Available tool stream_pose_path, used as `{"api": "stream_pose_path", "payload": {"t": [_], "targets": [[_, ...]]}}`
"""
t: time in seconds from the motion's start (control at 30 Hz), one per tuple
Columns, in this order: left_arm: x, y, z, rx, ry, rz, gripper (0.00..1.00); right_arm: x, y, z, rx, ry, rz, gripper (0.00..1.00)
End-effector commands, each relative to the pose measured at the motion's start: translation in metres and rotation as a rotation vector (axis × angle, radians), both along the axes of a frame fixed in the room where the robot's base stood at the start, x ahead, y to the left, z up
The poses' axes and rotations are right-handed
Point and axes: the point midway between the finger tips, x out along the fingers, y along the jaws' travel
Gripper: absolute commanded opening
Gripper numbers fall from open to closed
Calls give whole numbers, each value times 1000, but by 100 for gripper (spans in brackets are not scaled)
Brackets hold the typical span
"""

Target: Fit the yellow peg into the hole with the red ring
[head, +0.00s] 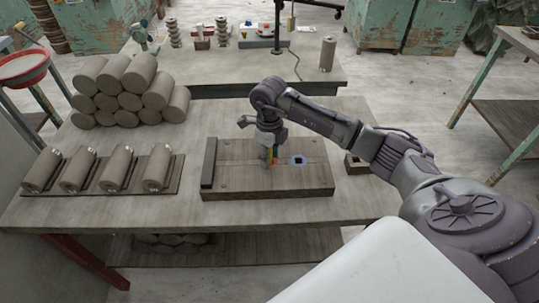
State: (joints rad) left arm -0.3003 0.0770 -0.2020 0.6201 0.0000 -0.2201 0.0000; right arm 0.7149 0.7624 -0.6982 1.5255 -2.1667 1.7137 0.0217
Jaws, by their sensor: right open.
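My right gripper (267,157) points down over a wooden board (235,183) on the table. It is open. A small yellow-orange piece (275,154), likely the yellow peg, shows right beside its fingers; I cannot tell whether it stands in a hole or between the fingers. A dark square hole with a blue ring (298,161) shows to the right of the gripper. The hole with the red ring cannot be made out; the gripper covers part of the board. My left gripper is not in view.
A dark raised bar (209,163) edges the board's left side. A small dark box (356,164) stands right of the board. Several clay cylinders lie on a rack (84,184) at left, with a stack (120,92) behind.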

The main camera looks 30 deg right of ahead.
Motion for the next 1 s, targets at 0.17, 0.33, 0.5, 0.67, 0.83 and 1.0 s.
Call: {"api": "stream_pose_path", "payload": {"t": [0.17,0.33,0.5,0.67,0.83,1.0], "targets": [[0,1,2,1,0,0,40,0,0,7,1,-2,1,41],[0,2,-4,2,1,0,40,1,0,37,0,-5,1,41],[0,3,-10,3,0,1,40,1,0,75,0,-5,1,41],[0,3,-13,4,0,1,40,1,0,104,-1,-4,0,41],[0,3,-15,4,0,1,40,0,0,120,-1,0,0,41],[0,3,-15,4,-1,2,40,0,1,124,0,0,0,41]]}}
